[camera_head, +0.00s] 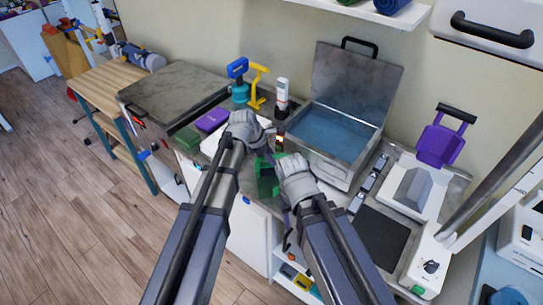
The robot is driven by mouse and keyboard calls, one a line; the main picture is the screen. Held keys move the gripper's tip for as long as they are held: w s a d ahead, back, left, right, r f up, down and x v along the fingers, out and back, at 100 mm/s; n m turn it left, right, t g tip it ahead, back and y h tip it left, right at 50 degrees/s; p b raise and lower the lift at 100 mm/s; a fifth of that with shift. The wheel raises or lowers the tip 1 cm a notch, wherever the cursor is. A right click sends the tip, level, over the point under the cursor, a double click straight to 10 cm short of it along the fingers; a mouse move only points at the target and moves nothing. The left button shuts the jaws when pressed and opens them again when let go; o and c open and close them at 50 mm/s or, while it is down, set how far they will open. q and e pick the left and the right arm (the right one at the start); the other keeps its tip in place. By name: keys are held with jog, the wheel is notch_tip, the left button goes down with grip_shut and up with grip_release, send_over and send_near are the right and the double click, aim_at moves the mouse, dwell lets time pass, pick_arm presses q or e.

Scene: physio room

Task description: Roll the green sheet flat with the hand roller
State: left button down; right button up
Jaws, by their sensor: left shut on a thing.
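The green sheet (266,181) shows as a dark green patch at the counter's front edge, between my two grippers and partly covered by them. My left gripper (272,137) is above and behind it, shut on a small dark thing, which looks like the hand roller (279,144). Most of that thing is hidden, so its shape is hard to make out. I cannot tell whether it touches the sheet. My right gripper (277,164) is close to the right side of the sheet. Its fingers are largely hidden behind its own grey body, so I cannot tell its opening.
An open metal water bath (348,170) stands just right of my grippers. A purple block (213,118) and a green block (187,138) lie left. A white machine (415,192) is at right.

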pick_arm(q)
jog(key=shift+s+d, duration=0.25)
jog(key=shift+s, duration=1.25)
jog(key=shift+s+d, duration=0.2)
jog(key=shift+s, duration=1.3)
jog(key=shift+w, duration=0.15)
jog(key=shift+w+a, duration=0.2)
jog(key=shift+w, duration=0.9)
jog(key=shift+w+a, duration=0.15)
jog(key=shift+w, duration=1)
jog(key=shift+w+a, duration=0.2)
jog(key=shift+w, duration=0.9)
jog(key=shift+s, duration=0.1)
jog(key=shift+s+d, duration=0.2)
jog(key=shift+s, duration=0.95)
jog(key=shift+s+d, duration=0.15)
jog(key=shift+s, duration=0.95)
jog(key=shift+s+d, duration=0.2)
jog(key=shift+s, duration=0.95)
